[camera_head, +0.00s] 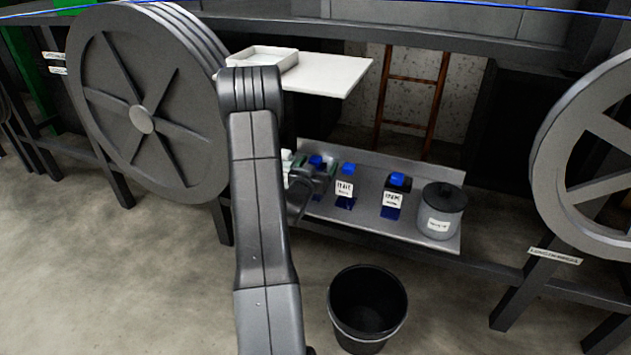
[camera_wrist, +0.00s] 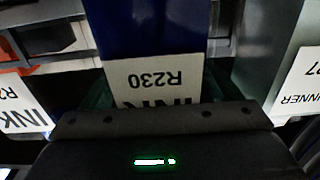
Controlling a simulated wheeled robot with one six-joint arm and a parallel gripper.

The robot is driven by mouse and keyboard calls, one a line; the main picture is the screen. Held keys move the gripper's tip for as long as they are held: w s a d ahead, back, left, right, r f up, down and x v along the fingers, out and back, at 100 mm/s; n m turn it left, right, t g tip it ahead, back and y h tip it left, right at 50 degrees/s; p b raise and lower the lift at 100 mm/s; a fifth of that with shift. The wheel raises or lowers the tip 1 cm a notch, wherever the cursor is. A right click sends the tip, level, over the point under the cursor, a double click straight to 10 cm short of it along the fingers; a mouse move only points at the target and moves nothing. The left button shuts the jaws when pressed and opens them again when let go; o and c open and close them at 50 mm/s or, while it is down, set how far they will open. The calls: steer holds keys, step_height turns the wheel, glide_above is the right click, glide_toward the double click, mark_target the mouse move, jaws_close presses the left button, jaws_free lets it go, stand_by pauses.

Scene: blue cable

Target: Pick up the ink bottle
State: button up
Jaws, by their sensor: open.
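Ink bottles with blue caps stand on a grey metal shelf (camera_head: 330,209). One ink bottle (camera_head: 316,161) is mostly hidden behind my gripper (camera_head: 314,180) in the head view. In the wrist view a dark blue bottle (camera_wrist: 150,30) with a white label reading "R230" and part of "INK" is close in front of my gripper (camera_wrist: 158,98). Dark green finger parts show on both sides of it, and the jaws are open. Contact cannot be seen. Two more ink bottles, a middle one (camera_head: 345,188) and a right one (camera_head: 396,195), stand to the right.
A grey jar with a black lid (camera_head: 441,211) stands at the shelf's right end. A container labelled as thinner (camera_wrist: 290,70) is close on the right in the wrist view. A black bucket (camera_head: 367,305) stands on the floor. Large reels (camera_head: 140,110) flank the shelf.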

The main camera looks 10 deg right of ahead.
steer(key=c, duration=1.3)
steer(key=shift+c, duration=0.3)
steer(key=shift+r, duration=0.15)
